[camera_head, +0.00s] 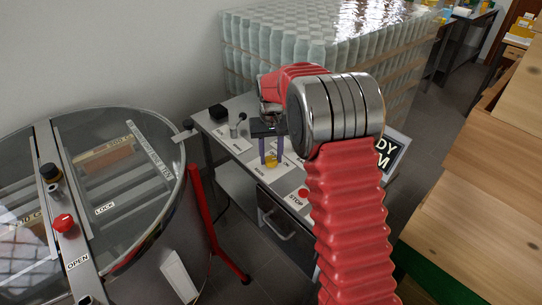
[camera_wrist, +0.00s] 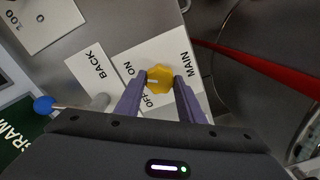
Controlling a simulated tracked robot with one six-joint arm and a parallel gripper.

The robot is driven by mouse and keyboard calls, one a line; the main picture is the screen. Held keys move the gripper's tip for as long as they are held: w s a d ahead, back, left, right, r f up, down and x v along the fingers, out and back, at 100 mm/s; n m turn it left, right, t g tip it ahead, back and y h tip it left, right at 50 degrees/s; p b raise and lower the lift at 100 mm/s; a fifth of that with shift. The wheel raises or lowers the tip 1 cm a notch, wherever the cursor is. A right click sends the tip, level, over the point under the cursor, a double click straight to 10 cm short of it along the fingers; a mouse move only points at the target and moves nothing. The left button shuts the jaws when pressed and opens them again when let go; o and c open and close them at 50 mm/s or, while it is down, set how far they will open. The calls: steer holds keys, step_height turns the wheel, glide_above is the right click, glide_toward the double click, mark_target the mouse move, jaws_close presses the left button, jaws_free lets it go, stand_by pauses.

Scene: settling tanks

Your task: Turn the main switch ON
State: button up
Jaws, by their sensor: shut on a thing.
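The main switch (camera_wrist: 160,78) is a yellow scalloped knob with a white pointer line, on a white plate (camera_wrist: 190,50) marked MAIN, ON and OFF. In the wrist view its pointer line lies toward the plate's left side, near the ON and OFF words; I cannot tell exactly which it marks. My gripper (camera_wrist: 161,88) has its two purple fingers shut on the knob, one on each side. In the head view my gripper (camera_head: 271,157) reaches down onto the panel, and the yellow knob (camera_head: 271,161) shows between the fingertips.
A BACK plate (camera_wrist: 92,75) and a blue-tipped lever (camera_wrist: 44,104) lie beside the switch. A red STOP button (camera_head: 303,193) is on the same desk. A round glass-topped tank (camera_head: 90,190) stands at left, wrapped bottles (camera_head: 320,45) behind.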

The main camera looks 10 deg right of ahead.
mark_target(271, 159)
steer(key=shift+m, duration=0.4)
steer(key=o, duration=1)
steer(key=shift+o, duration=0.2)
steer(key=shift+r, duration=0.15)
step_height(271, 159, up, 14)
steer(key=shift+f, duration=0.25)
steer(key=shift+w, duration=0.1)
